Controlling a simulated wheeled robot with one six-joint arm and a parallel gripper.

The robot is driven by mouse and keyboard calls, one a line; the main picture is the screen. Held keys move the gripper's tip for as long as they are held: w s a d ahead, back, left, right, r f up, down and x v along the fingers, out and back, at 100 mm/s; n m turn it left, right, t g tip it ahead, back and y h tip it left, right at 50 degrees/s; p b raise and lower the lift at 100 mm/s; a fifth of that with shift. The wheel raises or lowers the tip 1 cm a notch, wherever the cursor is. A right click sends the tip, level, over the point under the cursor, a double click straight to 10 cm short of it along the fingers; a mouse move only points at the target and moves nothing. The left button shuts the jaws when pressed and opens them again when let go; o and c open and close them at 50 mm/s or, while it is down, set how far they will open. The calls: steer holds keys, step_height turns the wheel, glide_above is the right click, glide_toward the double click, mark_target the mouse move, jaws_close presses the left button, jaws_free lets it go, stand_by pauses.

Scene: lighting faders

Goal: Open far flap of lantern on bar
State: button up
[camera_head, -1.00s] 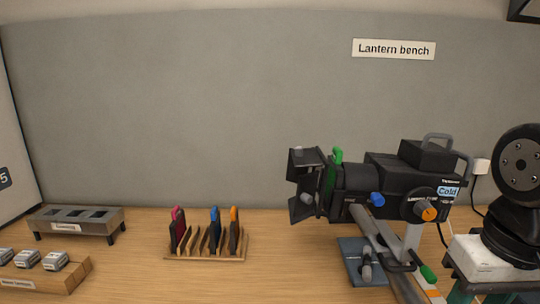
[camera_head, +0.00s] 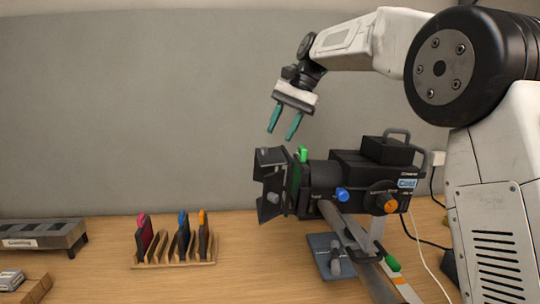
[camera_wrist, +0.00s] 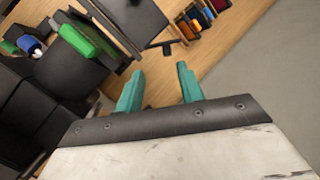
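The black lantern (camera_head: 345,178) sits on its bar (camera_head: 345,225), with a blue "Cold" label, a blue knob and an orange knob. Its dark flaps (camera_head: 268,182) stand at its left end, with a green handle (camera_head: 303,154) just behind them. Which flap is the far one is hard to tell.
A wooden rack (camera_head: 175,262) with coloured filter frames stands left of the lantern. A grey labelled stand (camera_head: 42,235) is at the far left. Cables (camera_head: 425,245) hang right of the lantern. The grey wall (camera_head: 150,110) is behind, with open air around my gripper.

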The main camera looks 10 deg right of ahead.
steer(key=w+x, duration=0.1)
steer(key=x, duration=0.7)
steer(key=shift+w+a+f, duration=0.2)
steer(key=shift+a+f, duration=0.05)
steer(key=shift+a, duration=0.05)
steer(key=shift+c, duration=0.4)
jaws_close()
